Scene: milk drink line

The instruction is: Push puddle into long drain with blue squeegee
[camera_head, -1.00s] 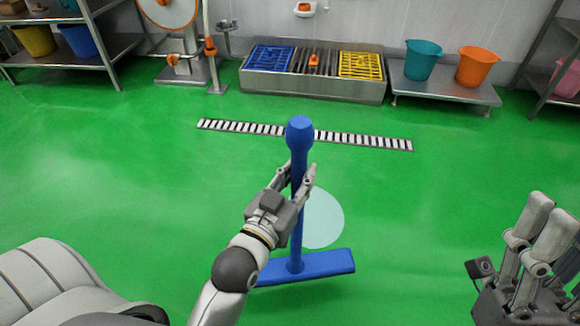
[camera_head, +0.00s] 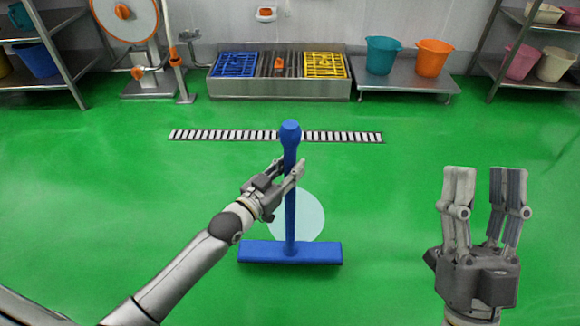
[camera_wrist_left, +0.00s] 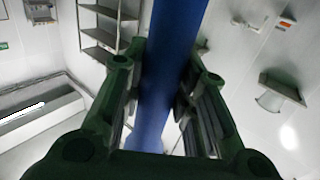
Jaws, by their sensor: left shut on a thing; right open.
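The blue squeegee (camera_head: 290,252) stands upright in the head view, its wide head low on the green floor. My left gripper (camera_head: 281,180) is shut on its handle; the blue handle also shows between the fingers in the left wrist view (camera_wrist_left: 168,85). The pale round puddle (camera_head: 308,215) lies just beyond the squeegee head, partly hidden by the handle. The long drain (camera_head: 225,135) is a slotted strip crossing the floor beyond the puddle. My right gripper (camera_head: 485,195) is open and empty at the right, with its fingers pointing up.
A steel trough with blue (camera_head: 234,64) and yellow (camera_head: 326,65) grates stands by the back wall. A teal bucket (camera_head: 383,55) and an orange bucket (camera_head: 432,57) stand on a low steel platform (camera_head: 405,86). The floor between puddle and drain is clear.

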